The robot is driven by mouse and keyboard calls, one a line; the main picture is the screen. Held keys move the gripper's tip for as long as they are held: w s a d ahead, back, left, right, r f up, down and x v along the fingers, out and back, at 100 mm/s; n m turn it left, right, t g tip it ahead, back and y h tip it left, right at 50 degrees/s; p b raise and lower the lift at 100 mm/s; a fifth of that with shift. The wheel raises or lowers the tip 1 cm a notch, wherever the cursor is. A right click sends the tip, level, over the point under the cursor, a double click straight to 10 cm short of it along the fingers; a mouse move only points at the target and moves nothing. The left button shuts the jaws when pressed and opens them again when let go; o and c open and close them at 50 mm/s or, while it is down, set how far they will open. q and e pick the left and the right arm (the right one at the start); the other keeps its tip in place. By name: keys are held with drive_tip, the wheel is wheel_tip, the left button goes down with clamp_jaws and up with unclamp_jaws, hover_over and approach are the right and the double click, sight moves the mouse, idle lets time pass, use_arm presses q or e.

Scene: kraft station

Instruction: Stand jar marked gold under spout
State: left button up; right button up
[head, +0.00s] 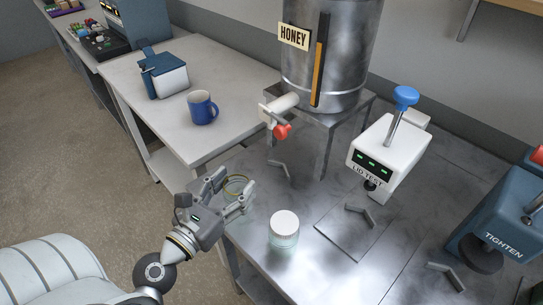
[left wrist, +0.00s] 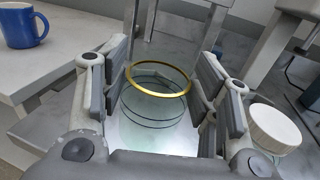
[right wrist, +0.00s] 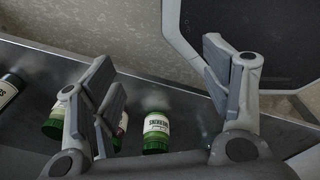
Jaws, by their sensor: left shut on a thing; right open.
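The jar marked gold is clear glass with a gold ring (head: 237,185) around its open rim. In the left wrist view the jar (left wrist: 158,135) stands between the fingers. My left gripper (head: 229,194) is shut on it at the near left edge of the metal bench. The spout (head: 284,103), with a red handle (head: 282,131), sticks out of the honey tank (head: 335,50), beyond and to the right of the gripper. A small angled bracket (head: 279,168) lies on the bench below the spout. My right gripper (right wrist: 157,66) is open and empty in the right wrist view.
A jar with a white lid (head: 285,222) stands right of the left gripper. The lid-test device (head: 388,155) and tighten device (head: 500,225) stand farther right. A blue mug (head: 202,108) is on the left table. Green-lidded jars (right wrist: 157,132) lie below the right gripper.

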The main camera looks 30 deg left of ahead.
sight(243, 176)
use_arm(q)
drive_tip(key=w, duration=0.1)
drive_tip(key=w+p, duration=0.1)
drive_tip(key=w, duration=0.1)
drive_tip(key=shift+w+d+r, duration=0.15)
drive_tip(key=shift+w+r, duration=0.1)
drive_tip(key=shift+w, duration=0.15)
drive_tip(key=w+f, duration=0.1)
drive_tip(key=w, duration=0.2)
drive_tip(key=w+f+p, duration=0.1)
drive_tip(key=w, duration=0.3)
drive_tip(key=w+d+f, duration=0.1)
drive_tip(key=w, duration=0.3)
drive_tip(key=shift+f, duration=0.3)
drive_tip(key=shift+a+f, duration=0.1)
drive_tip(key=shift+f, duration=0.2)
use_arm(e)
drive_tip(key=r, duration=0.3)
drive_tip(key=shift+w+a, duration=0.4)
drive_tip(key=shift+w, duration=0.1)
use_arm(q)
drive_tip(key=o, duration=1.1)
drive_tip(key=shift+f, duration=0.1)
use_arm(e)
drive_tip(key=shift+w+a, duration=0.1)
drive_tip(key=shift+a, duration=0.1)
